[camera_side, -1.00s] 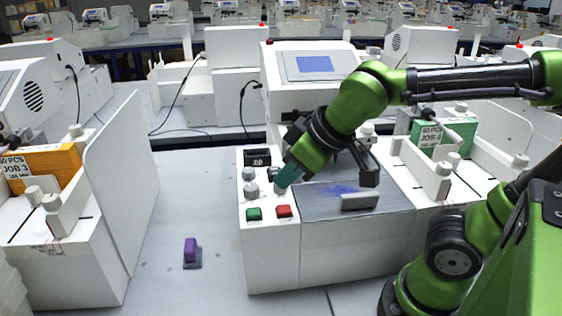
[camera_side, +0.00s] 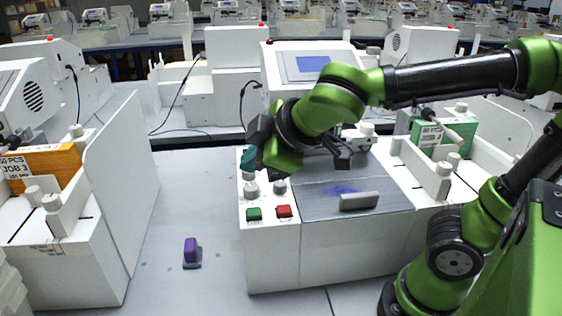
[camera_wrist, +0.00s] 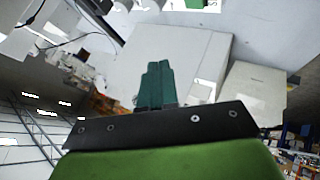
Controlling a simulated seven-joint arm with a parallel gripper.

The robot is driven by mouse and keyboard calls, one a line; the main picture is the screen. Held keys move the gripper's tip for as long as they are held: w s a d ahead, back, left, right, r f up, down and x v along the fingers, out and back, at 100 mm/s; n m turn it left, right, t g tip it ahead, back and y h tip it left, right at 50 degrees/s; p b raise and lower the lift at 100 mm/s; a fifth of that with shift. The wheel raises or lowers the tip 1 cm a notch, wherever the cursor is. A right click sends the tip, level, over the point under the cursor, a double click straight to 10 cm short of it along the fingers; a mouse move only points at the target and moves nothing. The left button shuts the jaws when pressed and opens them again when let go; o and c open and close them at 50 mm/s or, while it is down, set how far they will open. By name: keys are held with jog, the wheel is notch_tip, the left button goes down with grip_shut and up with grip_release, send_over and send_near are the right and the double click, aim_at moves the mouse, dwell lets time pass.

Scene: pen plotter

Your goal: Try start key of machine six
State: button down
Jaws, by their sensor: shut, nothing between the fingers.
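The machine in front of my arm (camera_side: 270,260) is a white box with a control panel at its left front. A green key (camera_side: 254,214) and a red key (camera_side: 284,211) sit side by side on that panel, with grey knobs (camera_side: 251,189) behind them. My gripper (camera_side: 247,160) has teal fingers, shut and empty, above the back left of the panel, apart from the green key. The shut fingers also show in the wrist view (camera_wrist: 156,85). My wrist hides part of the panel's back. I cannot read a machine number.
A purple object (camera_side: 191,252) lies on the table to the left. A white machine with an orange stack (camera_side: 55,162) stands at the far left. A green pack (camera_side: 440,135) stands at the right. A grey metal plate with a handle (camera_side: 358,202) lies right of the keys.

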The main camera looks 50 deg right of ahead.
aim_at(257, 214)
jog(key=shift+f, duration=3.5)
jog(key=shift+f, duration=0.4)
jog(key=shift+f, duration=0.45)
jog(key=shift+r, duration=0.9)
jog(key=shift+r, duration=2.5)
jog(key=shift+f, duration=0.1)
